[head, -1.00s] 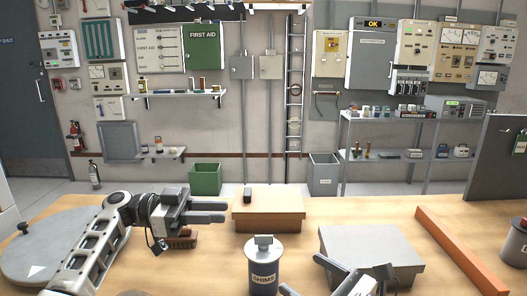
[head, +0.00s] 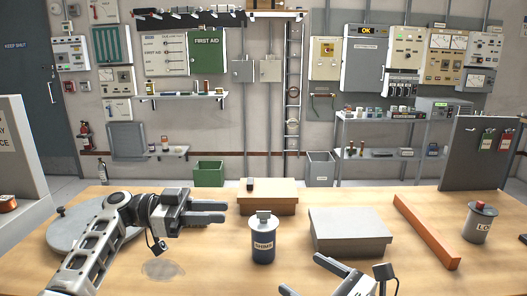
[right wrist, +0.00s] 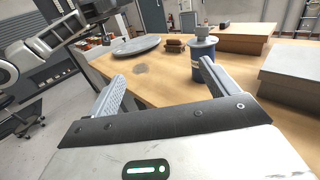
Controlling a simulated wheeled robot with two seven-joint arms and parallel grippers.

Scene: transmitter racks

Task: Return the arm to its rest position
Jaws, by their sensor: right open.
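My left gripper (head: 226,212) reaches in from the left in the head view, above the wooden table (head: 330,278). Its two fingers point right with a narrow gap between them and nothing visible in it. My right gripper (head: 300,275) is at the bottom edge of the head view, partly cut off, in front of the SHIMS can and grey box. In the right wrist view my right gripper (right wrist: 162,72) has its fingers wide apart and empty. The blue SHIMS can (head: 263,243) stands upright on the table, apart from both grippers.
A grey box (head: 350,232), brown box (head: 267,205), orange bar (head: 427,231) and grey lidded can (head: 481,222) stand on the table. A grey round disc (head: 82,236) lies under my left arm. The front middle tabletop is mostly clear.

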